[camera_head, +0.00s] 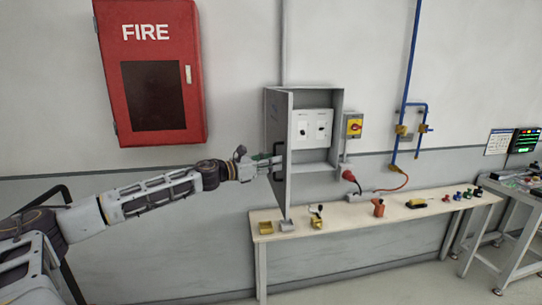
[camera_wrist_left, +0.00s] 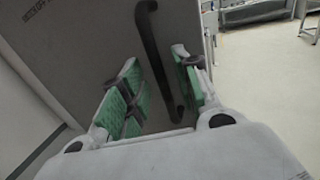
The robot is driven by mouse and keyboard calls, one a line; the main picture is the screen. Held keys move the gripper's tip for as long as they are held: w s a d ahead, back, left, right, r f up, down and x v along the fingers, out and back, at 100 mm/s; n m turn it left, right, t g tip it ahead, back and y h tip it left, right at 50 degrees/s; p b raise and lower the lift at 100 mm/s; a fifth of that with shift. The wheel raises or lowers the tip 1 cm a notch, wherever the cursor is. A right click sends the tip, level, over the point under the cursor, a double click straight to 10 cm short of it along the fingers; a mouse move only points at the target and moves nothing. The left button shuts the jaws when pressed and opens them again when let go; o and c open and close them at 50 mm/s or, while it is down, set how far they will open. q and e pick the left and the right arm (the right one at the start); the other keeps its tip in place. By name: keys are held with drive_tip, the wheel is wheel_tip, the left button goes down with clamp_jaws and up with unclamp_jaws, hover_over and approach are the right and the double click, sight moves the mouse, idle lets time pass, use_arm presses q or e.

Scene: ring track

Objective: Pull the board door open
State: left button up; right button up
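The board door (camera_head: 279,188) is a grey panel hinged at the left side of the grey wall cabinet (camera_head: 339,125). It stands open, swung out from the wall, and the switches inside show. In the left wrist view the door (camera_wrist_left: 95,45) fills the upper left, with a black bar handle (camera_wrist_left: 160,60) on its face. My left gripper (camera_head: 277,160) is at the handle. Its green-padded fingers (camera_wrist_left: 166,86) are apart, one on each side of the bar, with visible gaps, so it looks open around the handle. My right gripper is not in view.
A long bench (camera_head: 365,213) stands below the cabinet with several small items on it. A red fire box (camera_head: 185,120) hangs on the wall above my left arm.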

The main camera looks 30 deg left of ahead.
sight(283, 132)
use_arm(q)
drive_tip(key=shift+r, duration=0.25)
drive_tip(key=shift+r, duration=4.75)
drive_tip(key=shift+n, duration=0.3)
